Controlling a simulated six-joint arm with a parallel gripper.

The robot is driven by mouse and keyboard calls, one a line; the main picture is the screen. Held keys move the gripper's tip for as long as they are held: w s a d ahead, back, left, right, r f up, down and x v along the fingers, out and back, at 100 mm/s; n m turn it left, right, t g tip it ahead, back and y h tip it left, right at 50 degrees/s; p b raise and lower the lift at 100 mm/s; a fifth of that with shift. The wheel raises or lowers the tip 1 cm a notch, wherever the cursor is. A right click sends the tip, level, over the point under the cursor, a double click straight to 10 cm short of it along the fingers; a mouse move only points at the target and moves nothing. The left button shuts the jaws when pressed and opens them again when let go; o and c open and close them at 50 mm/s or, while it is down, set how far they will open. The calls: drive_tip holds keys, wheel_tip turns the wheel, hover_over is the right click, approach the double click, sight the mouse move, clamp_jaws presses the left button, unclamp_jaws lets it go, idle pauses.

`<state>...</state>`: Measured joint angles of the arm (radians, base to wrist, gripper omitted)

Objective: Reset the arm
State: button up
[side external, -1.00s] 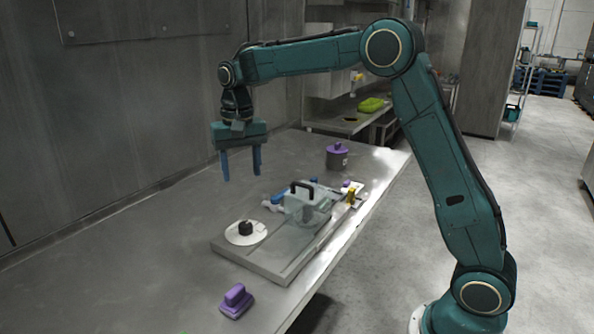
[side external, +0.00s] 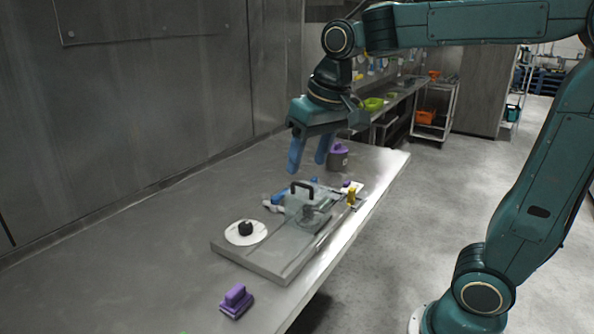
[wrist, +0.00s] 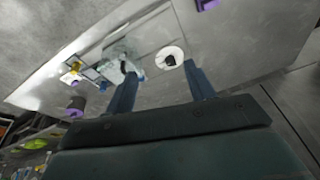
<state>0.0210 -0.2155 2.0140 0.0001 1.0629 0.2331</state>
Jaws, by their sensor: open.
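My gripper (side external: 309,157) is open and empty, raised above the steel table in the side view. Its blue fingers point down, apart, behind and above the clear box (side external: 305,204) with a black handle. In the wrist view my gripper (wrist: 160,85) shows its two fingers spread, with nothing between them but the table far below. My arm reaches in from the right, its upper link nearly level along the top of the side view.
The steel table (side external: 150,270) carries a grey tray (side external: 262,262), a white disc with a black knob (side external: 245,231), a purple-handled block (side external: 236,301) and a purple-lidded pot (side external: 338,156). A wall (side external: 150,100) stands behind. The table's left part is clear.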

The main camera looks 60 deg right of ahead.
drive_tip(key=s+f+n+t, duration=0.1)
drive_tip(key=s+f, duration=0.1)
drive_tip(key=s, duration=0.5)
drive_tip(key=s+f+n+t, duration=0.1)
drive_tip(key=s+f+n, duration=0.1)
drive_tip(key=s, duration=0.5)
drive_tip(key=shift+a+f, duration=0.25)
drive_tip(key=shift+a, duration=0.1)
